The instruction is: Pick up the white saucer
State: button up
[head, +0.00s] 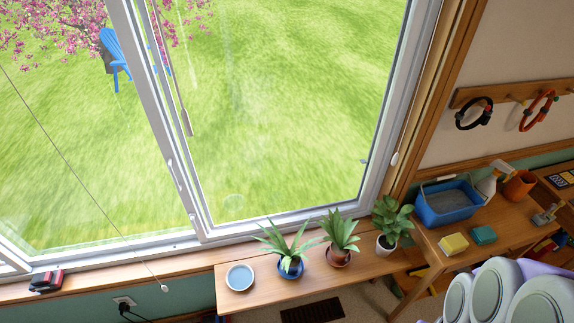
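A small round dish (240,278) rests flat at the left end of the wooden shelf (300,278) below the window. It has a pale, whitish rim and a blue-grey inside, and it is the only saucer-like thing I can see. Nothing covers it. My gripper is not in view, so I cannot see its position relative to the dish.
Plants in a blue pot (291,267), a reddish pot (336,257) and a white pot (386,243) stand right of the dish. A wooden table (478,225) at right holds a blue bin (447,213) and sponges. A window cord hangs left.

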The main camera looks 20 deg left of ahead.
aim_at(239, 277)
jog(key=j+u, duration=0.1)
jog(key=u, duration=1.6)
jog(key=z, duration=2.1)
jog(key=u, duration=2.1)
jog(key=j+z, duration=0.15)
jog(key=z, duration=0.2)
jog(key=j+z, duration=0.15)
jog(key=z, duration=0.25)
jog(key=j+z, duration=0.2)
jog(key=z, duration=0.15)
